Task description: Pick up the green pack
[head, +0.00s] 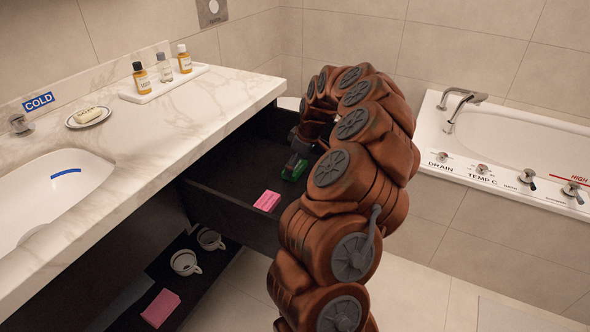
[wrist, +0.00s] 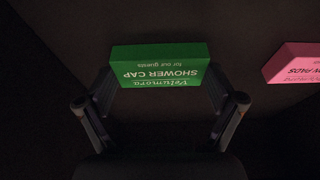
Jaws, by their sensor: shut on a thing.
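The green pack (wrist: 160,68) is a small box labelled "Shower Cap", upside down in the wrist view. My gripper (wrist: 160,95) has one finger at each end of it and is shut on it. In the head view the green pack (head: 294,170) shows as a small green patch inside the open dark drawer (head: 222,205). My gripper (head: 298,152) reaches down into the drawer there, partly hidden by my arm. Whether the pack touches the drawer floor I cannot tell.
A pink pack (head: 267,201) lies in the drawer, also in the wrist view (wrist: 295,63). The marble counter (head: 150,140) overhangs the drawer's left side. Below, a shelf holds two cups (head: 186,262) and a pink stack (head: 160,307). A bathtub (head: 510,140) stands right.

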